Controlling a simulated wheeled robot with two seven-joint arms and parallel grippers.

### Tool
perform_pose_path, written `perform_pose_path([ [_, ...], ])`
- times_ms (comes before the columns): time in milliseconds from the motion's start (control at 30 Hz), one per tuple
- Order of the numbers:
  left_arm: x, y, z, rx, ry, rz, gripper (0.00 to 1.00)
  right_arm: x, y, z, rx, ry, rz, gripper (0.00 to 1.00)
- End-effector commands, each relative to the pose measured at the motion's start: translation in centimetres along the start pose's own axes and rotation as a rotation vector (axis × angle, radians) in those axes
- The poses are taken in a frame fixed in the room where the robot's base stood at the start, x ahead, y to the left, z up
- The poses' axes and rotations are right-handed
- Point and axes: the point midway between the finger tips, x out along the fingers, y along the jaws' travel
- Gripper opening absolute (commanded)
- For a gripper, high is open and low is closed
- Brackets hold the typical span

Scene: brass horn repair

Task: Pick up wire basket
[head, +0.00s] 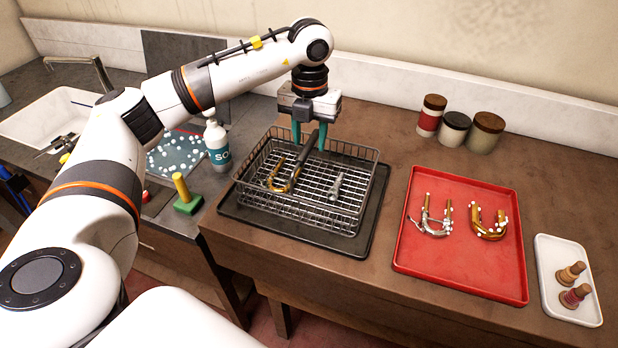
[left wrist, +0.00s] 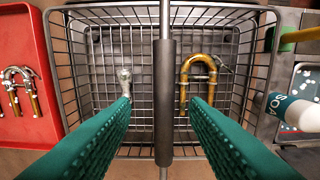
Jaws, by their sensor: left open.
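The grey wire basket (head: 292,211) stands on a dark mat on the wooden counter in the head view. It holds a brass U-shaped tube (head: 277,178) and a small silver mouthpiece-like piece (head: 336,187). A dark handle bar (head: 304,160) crosses over the basket. My left gripper (head: 309,142) is over the basket, open, with green fingers pointing down. In the left wrist view, the handle (left wrist: 164,85) runs between the two open fingers (left wrist: 161,100), with a gap showing on both sides. My right gripper is in neither view.
A red tray (head: 462,262) with horn tubes lies right of the basket, and a white tray (head: 563,248) beyond it. Jars (head: 455,130) stand behind. A soap bottle (head: 217,145) and a green-based brush (head: 187,203) stand close on the left, near the sink (head: 55,115).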

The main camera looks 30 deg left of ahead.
Motion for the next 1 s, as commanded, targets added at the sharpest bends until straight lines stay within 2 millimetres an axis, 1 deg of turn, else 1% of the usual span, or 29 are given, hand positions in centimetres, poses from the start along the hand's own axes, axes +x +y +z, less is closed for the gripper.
perform_pose_path([
  [167,1.9,-0.4,-0.2,-0.002,-0.007,-0.003,0.41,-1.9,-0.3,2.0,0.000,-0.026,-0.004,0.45],
  [233,3.1,-0.5,-0.3,-0.001,-0.006,-0.003,0.41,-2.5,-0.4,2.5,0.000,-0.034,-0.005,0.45],
  [300,4.1,-0.4,-0.4,-0.001,-0.005,-0.002,0.41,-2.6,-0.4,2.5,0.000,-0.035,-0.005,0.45],
  [400,4.9,-0.4,-0.4,0.000,-0.003,-0.002,0.41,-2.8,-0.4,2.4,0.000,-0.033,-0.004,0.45],
  [633,5.2,-0.4,-0.4,0.000,-0.001,0.000,0.41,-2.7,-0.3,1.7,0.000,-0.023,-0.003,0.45],
  [667,5.2,-0.4,-0.4,0.000,-0.001,-0.001,0.38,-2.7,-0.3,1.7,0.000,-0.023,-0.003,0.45],
  [800,5.2,-0.4,-0.4,0.000,-0.001,-0.001,0.15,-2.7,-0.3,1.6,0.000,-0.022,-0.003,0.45],
  [900,5.1,-0.4,-0.4,0.000,-0.001,-0.001,0.00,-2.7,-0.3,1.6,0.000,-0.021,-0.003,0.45],
  [1000,5.1,-0.4,-0.4,-0.001,-0.001,-0.001,0.00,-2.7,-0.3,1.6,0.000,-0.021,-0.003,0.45],
])
